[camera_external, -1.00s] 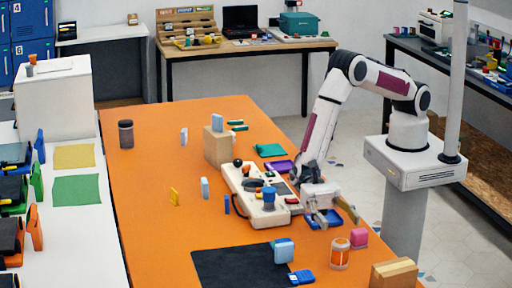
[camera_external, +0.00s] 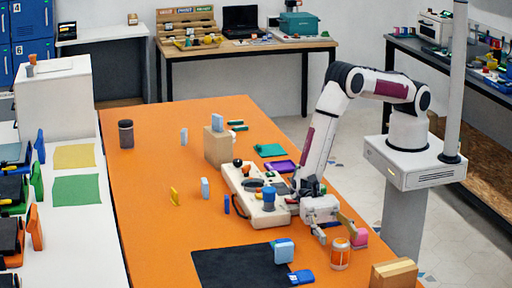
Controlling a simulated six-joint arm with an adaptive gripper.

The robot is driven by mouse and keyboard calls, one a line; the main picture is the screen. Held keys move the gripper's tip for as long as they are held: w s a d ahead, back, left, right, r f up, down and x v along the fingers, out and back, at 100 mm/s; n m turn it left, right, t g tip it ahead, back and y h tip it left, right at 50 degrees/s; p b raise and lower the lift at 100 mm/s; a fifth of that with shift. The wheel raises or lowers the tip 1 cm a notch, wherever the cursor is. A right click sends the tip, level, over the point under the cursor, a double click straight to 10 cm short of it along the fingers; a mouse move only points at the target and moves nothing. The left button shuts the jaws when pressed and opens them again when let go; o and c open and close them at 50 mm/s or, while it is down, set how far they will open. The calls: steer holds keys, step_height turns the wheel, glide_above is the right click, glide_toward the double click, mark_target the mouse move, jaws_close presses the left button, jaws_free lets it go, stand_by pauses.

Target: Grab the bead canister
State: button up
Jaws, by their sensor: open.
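An orange canister (camera_external: 340,258) with a pale label stands upright near the front right of the orange table; I take it to be the bead canister, though its contents are too small to make out. My gripper (camera_external: 337,236) points down just behind the top of this canister. Its two fingers are spread apart with nothing between them. I cannot tell whether a finger touches the canister.
A pink block (camera_external: 360,238) is close by the right finger. A light blue block (camera_external: 284,251) and a cardboard box (camera_external: 394,273) flank the canister. A beige console (camera_external: 262,216) lies left of my gripper. A dark canister (camera_external: 126,134) stands far left.

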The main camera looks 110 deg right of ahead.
mark_target(341, 241)
step_height(341, 241, down, 2)
steer(key=shift+a+r, duration=0.15)
steer(key=shift+a, duration=1.4)
steer(key=c, duration=1.3)
